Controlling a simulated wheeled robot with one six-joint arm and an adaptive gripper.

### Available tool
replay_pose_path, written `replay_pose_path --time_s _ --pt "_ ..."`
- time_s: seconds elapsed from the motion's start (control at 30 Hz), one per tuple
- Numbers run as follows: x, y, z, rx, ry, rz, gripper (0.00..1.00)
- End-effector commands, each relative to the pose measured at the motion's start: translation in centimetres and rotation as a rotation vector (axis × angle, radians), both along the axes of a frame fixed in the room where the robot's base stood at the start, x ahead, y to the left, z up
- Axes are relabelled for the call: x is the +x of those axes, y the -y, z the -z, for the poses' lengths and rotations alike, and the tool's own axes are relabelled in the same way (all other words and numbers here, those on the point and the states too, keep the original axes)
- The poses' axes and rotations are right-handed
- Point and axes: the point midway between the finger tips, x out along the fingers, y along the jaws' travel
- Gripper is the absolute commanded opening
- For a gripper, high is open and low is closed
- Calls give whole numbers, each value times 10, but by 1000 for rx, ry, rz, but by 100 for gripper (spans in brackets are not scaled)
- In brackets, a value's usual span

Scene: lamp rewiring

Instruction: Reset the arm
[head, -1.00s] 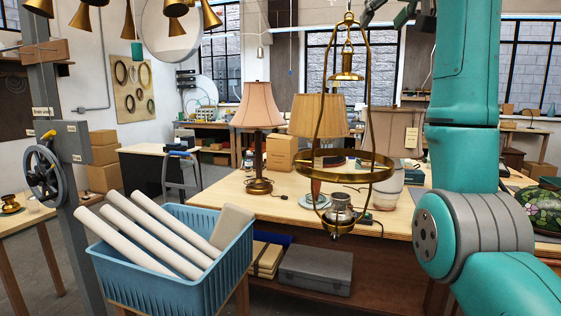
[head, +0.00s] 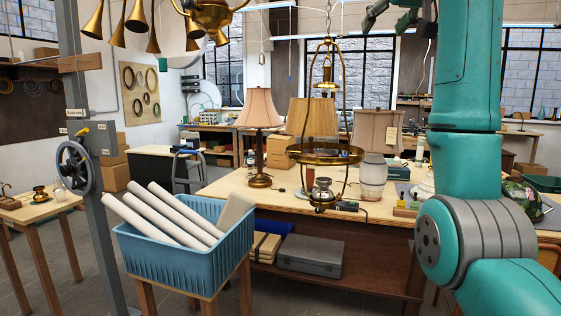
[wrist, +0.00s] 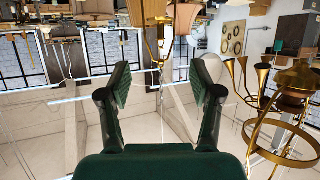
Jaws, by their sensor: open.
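My teal arm (head: 466,80) stands upright at the right of the head view, its joint in front of the workbench's right part. My gripper (wrist: 159,85) shows in the wrist view with its two dark green fingers spread wide and nothing between them. The wrist view is upside down, with the ceiling below and lamps and windows above. In the head view only dark parts of the gripper show at the top edge, beside the arm.
A brass hanging lamp (head: 325,153) hangs before the workbench (head: 285,203), which bears table lamps, including a pink-shaded one (head: 260,108). A blue basket (head: 180,262) of white rolls stands front left, beside a grey post with a handwheel (head: 74,166). Brass horns hang upper left.

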Motion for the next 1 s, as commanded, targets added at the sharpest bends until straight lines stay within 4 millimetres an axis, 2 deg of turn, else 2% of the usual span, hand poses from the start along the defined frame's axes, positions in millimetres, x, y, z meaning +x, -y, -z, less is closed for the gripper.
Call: replay_pose_path --time_s 0.37,0.57,0.67,0.77,1.0 --pt "28 1 43 10 0 4 64" --pt "50 2 83 19 3 8 64" --pt "63 2 111 25 2 11 64" --pt "79 2 150 32 3 15 64" --pt "109 3 265 50 11 30 64"
